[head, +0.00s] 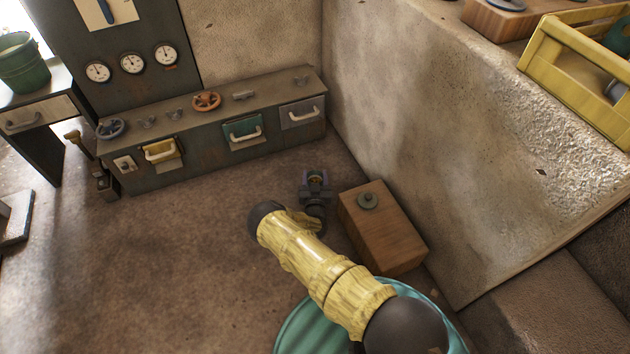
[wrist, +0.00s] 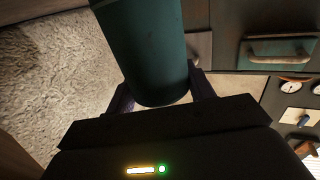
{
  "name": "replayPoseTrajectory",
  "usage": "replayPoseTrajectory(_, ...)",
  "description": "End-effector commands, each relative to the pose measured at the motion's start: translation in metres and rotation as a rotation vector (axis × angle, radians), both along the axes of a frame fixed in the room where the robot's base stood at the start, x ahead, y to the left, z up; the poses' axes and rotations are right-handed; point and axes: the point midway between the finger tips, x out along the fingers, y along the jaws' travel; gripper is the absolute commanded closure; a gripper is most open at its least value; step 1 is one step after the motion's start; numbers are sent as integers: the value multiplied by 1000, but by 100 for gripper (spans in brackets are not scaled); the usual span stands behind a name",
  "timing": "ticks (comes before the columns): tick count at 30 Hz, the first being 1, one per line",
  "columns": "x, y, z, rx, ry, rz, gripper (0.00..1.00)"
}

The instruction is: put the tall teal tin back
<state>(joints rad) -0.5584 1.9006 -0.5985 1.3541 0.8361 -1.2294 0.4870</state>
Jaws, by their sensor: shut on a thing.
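The tall teal tin (wrist: 145,50) is a dark teal cylinder at the top centre of the wrist view. My gripper (wrist: 163,92) has one dark finger on each side of the tin and is shut on it. In the head view my gripper (head: 316,186) is held out in front of the drawer bench, left of a wooden box. There the tin cannot be made out clearly, as the gripper and wrist cover it.
The low bench (head: 215,103) carries valve wheels and small fittings, with yellow, teal and grey drawer fronts. The wooden box (head: 385,235) with a round grey piece on top stands close right of my gripper, by the wall. A yellow crate (head: 570,90) sits upper right.

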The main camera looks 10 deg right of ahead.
Motion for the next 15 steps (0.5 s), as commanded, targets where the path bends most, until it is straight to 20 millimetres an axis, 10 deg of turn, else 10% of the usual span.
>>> replayPoseTrajectory(11, 1, 0, -3, 1, -2, 0, 100)
replayPoseTrajectory(12, 0, 0, -4, 0, 0, 0, 45)
replayPoseTrajectory(15, 0, 0, -3, 0, 0, 0, 25)
